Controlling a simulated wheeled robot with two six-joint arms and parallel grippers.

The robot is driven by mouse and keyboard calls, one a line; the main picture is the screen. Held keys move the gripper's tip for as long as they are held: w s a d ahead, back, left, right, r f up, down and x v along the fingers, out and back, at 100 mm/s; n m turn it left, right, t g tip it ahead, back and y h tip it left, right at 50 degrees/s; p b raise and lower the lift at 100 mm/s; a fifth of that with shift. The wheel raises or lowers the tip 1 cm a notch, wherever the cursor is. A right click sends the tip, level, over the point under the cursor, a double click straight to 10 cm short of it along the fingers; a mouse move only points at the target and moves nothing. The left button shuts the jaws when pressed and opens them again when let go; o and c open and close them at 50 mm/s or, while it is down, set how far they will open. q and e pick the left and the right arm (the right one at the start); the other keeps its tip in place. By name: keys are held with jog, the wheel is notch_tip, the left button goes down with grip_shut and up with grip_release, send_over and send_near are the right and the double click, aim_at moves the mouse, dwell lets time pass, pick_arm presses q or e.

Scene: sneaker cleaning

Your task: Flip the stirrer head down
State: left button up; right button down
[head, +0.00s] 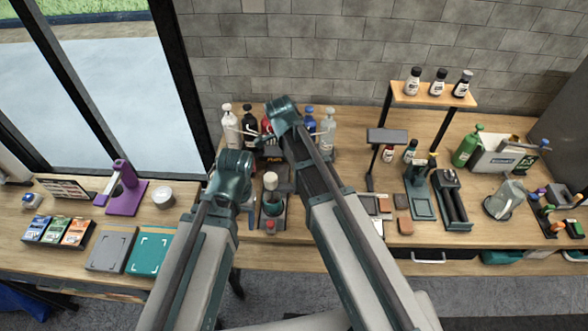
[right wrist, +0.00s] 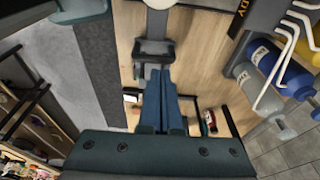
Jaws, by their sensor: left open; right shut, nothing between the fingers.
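My left gripper (head: 244,194) is open beside the stirrer's left side, partly covered by my left arm. My right gripper (right wrist: 167,100) is shut and empty in the right wrist view, pointing towards a grey part (right wrist: 153,50), apparently of the stirrer. Contact cannot be told. My right arm hides that gripper's tips in the head view.
Several bottles (head: 328,125) and a dark rack stand close behind the stirrer; the bottles (right wrist: 285,75) also line the right of the wrist view. A small black stand (head: 388,137) is to the right. The table's front edge is close to the stirrer.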

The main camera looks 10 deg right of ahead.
jog(key=a+r+p, duration=0.1)
jog(key=a, duration=0.1)
jog(key=a+r, duration=0.1)
jog(key=a, duration=0.1)
jog(key=w+a+r+p, duration=0.1)
jog(key=a, duration=0.2)
jog(key=shift+w+r+p, duration=0.1)
jog(key=shift+r+p, duration=0.2)
jog(key=shift+p, duration=0.05)
pick_arm(q)
notch_tip(320, 180, up, 3)
jog(key=shift+r, duration=0.2)
jog(key=shift+s, duration=0.1)
pick_arm(e)
jog(key=s+d+n+t+y, duration=0.1)
jog(key=s+d+n, duration=0.45)
jog(key=n, duration=0.45)
jog(key=s+d+n+y, duration=0.2)
jog(key=s+d+n, duration=0.35)
jog(key=n, duration=0.45)
pick_arm(q)
notch_tip(320, 180, down, 11)
jog(key=b, duration=1.1)
pick_arm(e)
jog(key=s+a+f+n+h, duration=0.1)
jog(key=s+a+f+n, duration=0.3)
jog(key=a+f, duration=0.6)
jog(key=shift+s+a+f+g+h, duration=0.3)
jog(key=shift+s+f+g, duration=0.1)
jog(key=shift+s+f, duration=0.35)
